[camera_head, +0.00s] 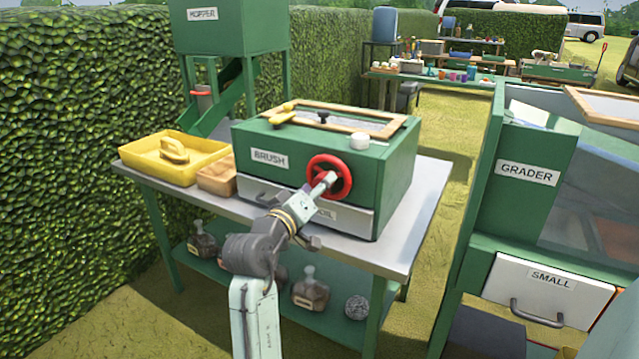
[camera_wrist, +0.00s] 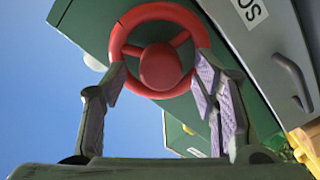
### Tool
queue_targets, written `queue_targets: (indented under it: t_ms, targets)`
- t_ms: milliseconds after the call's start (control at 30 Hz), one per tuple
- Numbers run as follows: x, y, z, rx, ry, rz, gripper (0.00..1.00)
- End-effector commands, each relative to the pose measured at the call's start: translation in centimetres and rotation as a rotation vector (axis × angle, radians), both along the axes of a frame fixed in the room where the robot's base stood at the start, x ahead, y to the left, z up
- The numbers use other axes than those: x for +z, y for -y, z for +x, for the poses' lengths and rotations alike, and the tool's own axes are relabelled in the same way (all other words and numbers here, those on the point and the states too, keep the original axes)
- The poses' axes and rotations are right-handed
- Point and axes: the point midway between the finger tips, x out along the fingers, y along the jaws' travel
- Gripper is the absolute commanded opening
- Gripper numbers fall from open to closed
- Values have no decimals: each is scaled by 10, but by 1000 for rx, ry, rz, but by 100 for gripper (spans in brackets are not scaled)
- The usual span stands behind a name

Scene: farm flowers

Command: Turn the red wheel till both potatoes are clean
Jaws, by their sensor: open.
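The red wheel (camera_head: 344,166) is on the front of the green box labelled BRUSH (camera_head: 390,160). In the wrist view the wheel (camera_wrist: 160,64) faces me, with its round hub between my fingers. My gripper (camera_head: 326,184) is open in front of the wheel. Its two fingers (camera_wrist: 162,74) stand on either side of the wheel's lower part in the wrist view; I cannot tell whether they touch it. A wooden-framed lid (camera_head: 375,127) is on top of the box. I cannot make out the potatoes under it. Yellowish pieces (camera_head: 282,117) show at the lid's left end.
A yellow tray (camera_head: 205,173) with a yellow object and a wooden block (camera_head: 215,178) stand left of the box on the grey table (camera_head: 408,235). A green hopper (camera_head: 215,30) is behind left. A grader (camera_head: 540,150) stands at right, across a grassy gap.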

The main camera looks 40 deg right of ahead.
Motion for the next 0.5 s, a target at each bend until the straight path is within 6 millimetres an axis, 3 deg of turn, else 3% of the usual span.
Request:
queue_targets:
  t_ms: [133,433,500]
  targets:
    - [0,10,4,0,0,0,54]
    - [0,11,5,0,0,0,54]
    - [0,11,5,0,0,0,50]
